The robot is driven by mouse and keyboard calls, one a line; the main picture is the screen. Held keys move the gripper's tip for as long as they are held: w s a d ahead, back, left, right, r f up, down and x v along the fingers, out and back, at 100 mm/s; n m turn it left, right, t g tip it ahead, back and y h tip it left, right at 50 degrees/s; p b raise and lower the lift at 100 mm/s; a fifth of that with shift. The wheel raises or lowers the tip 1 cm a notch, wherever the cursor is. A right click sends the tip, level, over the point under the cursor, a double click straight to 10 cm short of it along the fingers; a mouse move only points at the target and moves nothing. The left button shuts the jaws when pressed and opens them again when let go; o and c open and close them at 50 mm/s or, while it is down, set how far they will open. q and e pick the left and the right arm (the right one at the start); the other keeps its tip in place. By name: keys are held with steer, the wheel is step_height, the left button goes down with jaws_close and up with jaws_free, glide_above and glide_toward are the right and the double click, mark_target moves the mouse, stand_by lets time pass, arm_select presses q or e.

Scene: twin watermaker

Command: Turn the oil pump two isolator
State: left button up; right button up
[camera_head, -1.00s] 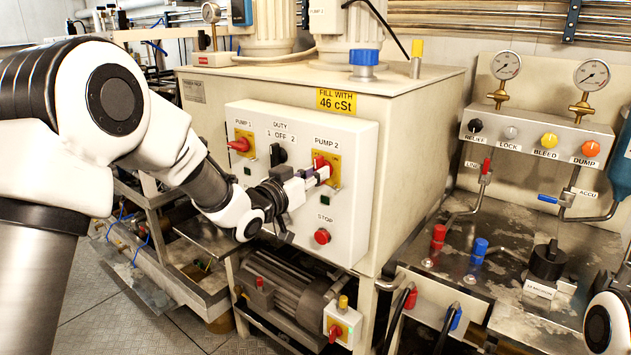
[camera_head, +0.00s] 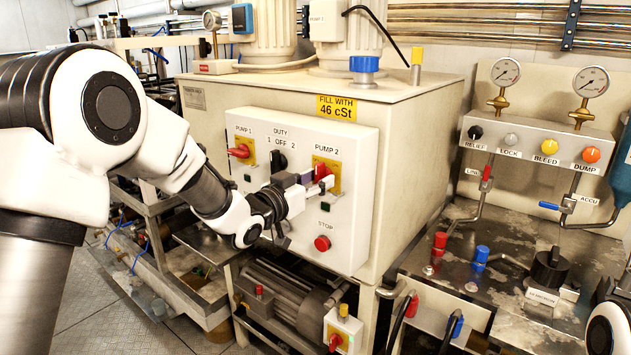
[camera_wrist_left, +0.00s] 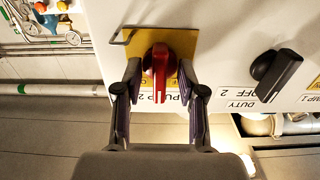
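The oil pump two isolator is a red rotary knob (camera_head: 321,169) on a yellow plate under the PUMP 2 label, on the white control panel (camera_head: 290,225). In the left wrist view, which is upside down, the red knob (camera_wrist_left: 160,64) points straight along the picture's vertical. My left gripper (camera_head: 325,184) is at this knob and partly covers it in the head view. In the left wrist view my left gripper (camera_wrist_left: 160,78) is open, with one finger on each side of the knob and a narrow gap on both sides. My right gripper is out of view.
The black duty selector (camera_head: 278,161) and the red pump 1 isolator (camera_head: 239,151) sit left of it on the panel. The red stop button (camera_head: 322,243) is below. A valve block (camera_head: 535,138) with gauges stands at the right.

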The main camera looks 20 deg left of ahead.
arm_select(q)
steer(key=v, duration=1.2)
